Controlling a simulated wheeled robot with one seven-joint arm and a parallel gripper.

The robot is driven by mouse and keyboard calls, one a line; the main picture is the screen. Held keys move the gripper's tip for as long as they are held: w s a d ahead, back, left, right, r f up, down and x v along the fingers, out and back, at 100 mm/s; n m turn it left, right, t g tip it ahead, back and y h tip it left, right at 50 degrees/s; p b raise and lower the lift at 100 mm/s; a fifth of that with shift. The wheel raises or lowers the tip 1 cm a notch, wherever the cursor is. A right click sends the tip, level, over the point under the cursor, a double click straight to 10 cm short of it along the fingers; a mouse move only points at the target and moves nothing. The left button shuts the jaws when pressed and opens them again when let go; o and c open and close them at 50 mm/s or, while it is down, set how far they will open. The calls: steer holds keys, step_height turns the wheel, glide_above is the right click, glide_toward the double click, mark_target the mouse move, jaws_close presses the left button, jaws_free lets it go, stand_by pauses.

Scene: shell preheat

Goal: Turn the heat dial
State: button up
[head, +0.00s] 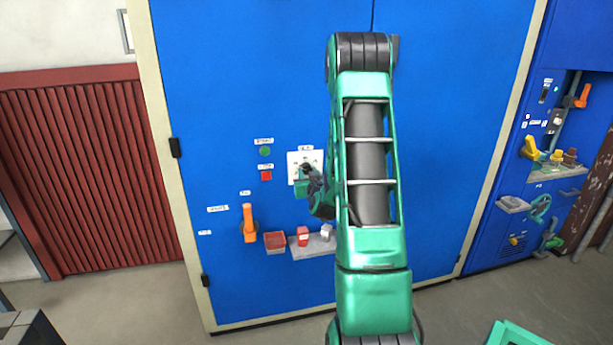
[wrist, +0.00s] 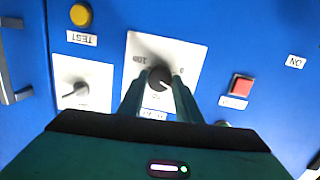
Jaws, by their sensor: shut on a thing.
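The heat dial (wrist: 159,77) is a round black knob with a pale pointer mark, set on a white plate (wrist: 187,52) with numbers around it. The wrist view shows it upside down. My gripper (wrist: 160,90) has one finger on each side of the knob and is shut on it. The label under the dial is partly hidden by the fingers. In the head view, my gripper (head: 307,181) is at the white plate (head: 293,159) on the blue cabinet, and the knob is mostly hidden behind it.
A second dial (wrist: 76,89), a yellow button (wrist: 80,14) and a red button (wrist: 242,86) are close by in the wrist view. An orange lever (head: 249,224), a red tray (head: 275,243) and a grey shelf (head: 318,246) with small items are lower on the cabinet.

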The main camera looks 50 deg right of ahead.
steer(key=m, duration=0.4)
steer(key=m+y, duration=0.1)
steer(key=shift+w+a+r+m+t, duration=0.1)
steer(key=shift+w+r+m+t, duration=0.1)
steer(key=shift+w+m+t, duration=0.15)
steer(key=m, duration=0.2)
steer(key=m+y, duration=0.1)
steer(key=m, duration=0.2)
steer(key=shift+s+r+m+t, duration=0.1)
steer(key=shift+s+m+t, duration=0.15)
steer(key=shift+m, duration=0.1)
steer(key=o, duration=1)
steer(key=shift+d, duration=0.2)
steer(key=shift+s, duration=0.15)
